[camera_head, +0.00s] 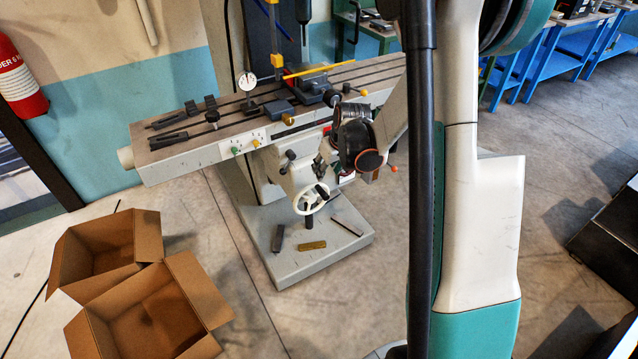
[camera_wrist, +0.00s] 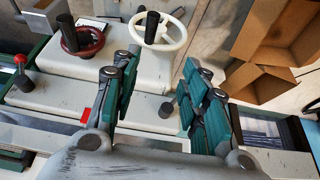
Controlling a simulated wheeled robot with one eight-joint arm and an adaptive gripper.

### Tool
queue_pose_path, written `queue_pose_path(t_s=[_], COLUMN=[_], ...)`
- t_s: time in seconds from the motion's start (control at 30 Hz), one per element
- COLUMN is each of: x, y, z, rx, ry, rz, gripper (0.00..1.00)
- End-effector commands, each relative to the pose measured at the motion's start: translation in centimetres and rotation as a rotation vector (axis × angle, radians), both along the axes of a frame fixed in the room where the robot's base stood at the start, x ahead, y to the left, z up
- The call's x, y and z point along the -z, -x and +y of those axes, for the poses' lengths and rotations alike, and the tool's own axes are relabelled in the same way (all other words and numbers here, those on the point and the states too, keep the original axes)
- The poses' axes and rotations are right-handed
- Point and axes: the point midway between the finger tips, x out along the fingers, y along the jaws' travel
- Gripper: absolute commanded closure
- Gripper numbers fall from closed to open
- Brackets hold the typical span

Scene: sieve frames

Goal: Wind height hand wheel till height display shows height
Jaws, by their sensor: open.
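A white hand wheel (camera_head: 311,201) with a dark handle is on the front of the milling machine's knee, and it also shows in the wrist view (camera_wrist: 179,40). A dark red hand wheel (camera_wrist: 97,42) with a black handle is beside it; part of it shows in the head view (camera_head: 371,160). I cannot tell which wheel sets the height. My gripper (camera_wrist: 162,60) is open and empty over the machine's pale housing, apart from both wheels. A small black lever (camera_wrist: 166,109) shows between its fingers. I see no readable height display.
A slotted machine table (camera_head: 225,132) with clamps and a dial gauge (camera_head: 247,81) is above the wheels. A red-knobbed lever (camera_wrist: 20,60) is near the red wheel. Loose bars lie on the machine base (camera_head: 290,258). Open cardboard boxes (camera_head: 150,235) stand at left.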

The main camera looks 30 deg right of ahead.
Motion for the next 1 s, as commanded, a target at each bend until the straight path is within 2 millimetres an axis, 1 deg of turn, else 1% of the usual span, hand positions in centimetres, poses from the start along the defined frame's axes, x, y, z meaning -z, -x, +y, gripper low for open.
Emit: queue_pose_path(t_s=[0.03,0.1,0.23,0.37,0.47,0.8,1.0], x=[1.0,2.1,3.2,4.1,5.3,11.5,14.4], y=[-0.2,-0.3,-0.4,-0.6,-1.1,-3.6,-4.9], z=[-0.8,-1.4,-2.0,-2.1,-2.1,-2.0,-1.9], rx=[0.001,-0.004,-0.008,-0.009,-0.010,-0.010,-0.009], ry=[-0.001,-0.001,-0.003,-0.002,-0.002,-0.002,-0.002], rz=[0.006,0.012,0.018,0.019,0.019,0.019,0.019], gripper=[0.59,0.59,0.59,0.59,0.59,0.59,0.59])
